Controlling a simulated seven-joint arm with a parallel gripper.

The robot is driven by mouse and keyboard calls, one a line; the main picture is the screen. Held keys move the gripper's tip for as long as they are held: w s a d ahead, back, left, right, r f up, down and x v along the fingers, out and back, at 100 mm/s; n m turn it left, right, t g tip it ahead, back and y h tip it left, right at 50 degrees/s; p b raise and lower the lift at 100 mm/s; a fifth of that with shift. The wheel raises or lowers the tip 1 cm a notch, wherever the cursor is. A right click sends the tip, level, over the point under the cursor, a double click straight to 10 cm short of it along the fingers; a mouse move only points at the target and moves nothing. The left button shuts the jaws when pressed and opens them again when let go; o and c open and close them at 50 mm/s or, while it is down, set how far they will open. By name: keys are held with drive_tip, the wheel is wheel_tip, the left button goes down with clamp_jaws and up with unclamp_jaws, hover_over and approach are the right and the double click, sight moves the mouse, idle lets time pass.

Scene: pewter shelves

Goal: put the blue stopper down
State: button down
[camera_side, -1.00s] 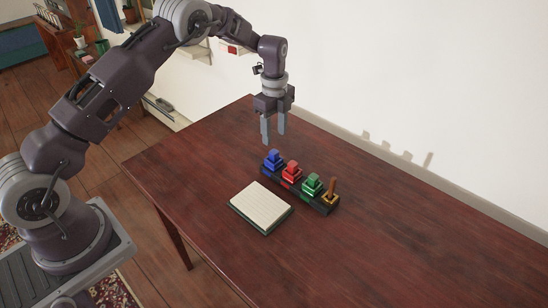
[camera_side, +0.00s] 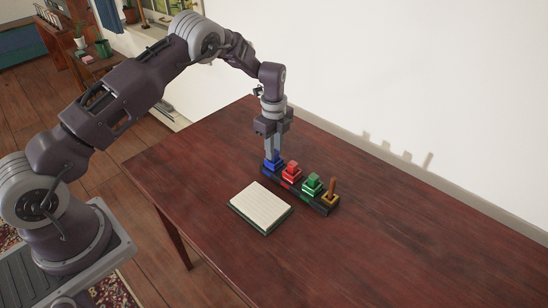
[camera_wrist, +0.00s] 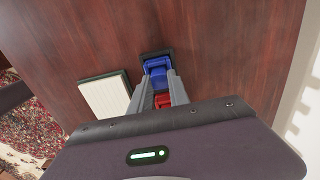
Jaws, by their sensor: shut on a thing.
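The blue stopper (camera_side: 272,165) sits at the left end of a dark rack (camera_side: 322,207) on the table. My gripper (camera_side: 272,155) points straight down over it, with its fingers shut on the stopper's upper part. In the wrist view the blue stopper (camera_wrist: 157,70) shows between the fingertips of my gripper (camera_wrist: 159,79), with the dark end of the rack around it. The fingers hide part of the stopper, and I cannot tell whether it is lifted at all from its place.
A red stopper (camera_side: 291,172), a green stopper (camera_side: 312,185) and a yellow piece with a brown upright handle (camera_side: 331,194) stand along the same rack. The wooden table (camera_side: 400,250) is clear to the right; a wall stands behind.

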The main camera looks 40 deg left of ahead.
drive_tip(key=shift+r, duration=0.15)
wheel_tip(320, 180, up, 9)
drive_tip(key=s+d+f, duration=0.1)
drive_tip(key=s+d, duration=0.5)
drive_tip(key=d, duration=0.7)
drive_tip(key=s+d+f, duration=0.2)
drive_tip(key=s+d, duration=0.6)
wheel_tip(320, 180, down, 9)
drive_tip(key=shift+s+a+f, duration=0.1)
drive_tip(key=shift+s, duration=0.05)
drive_tip(key=shift+f, duration=0.25)
drive_tip(key=shift+f, duration=0.1)
drive_tip(key=c, duration=1.2)
unclamp_jaws()
drive_tip(key=shift+c, duration=0.2)
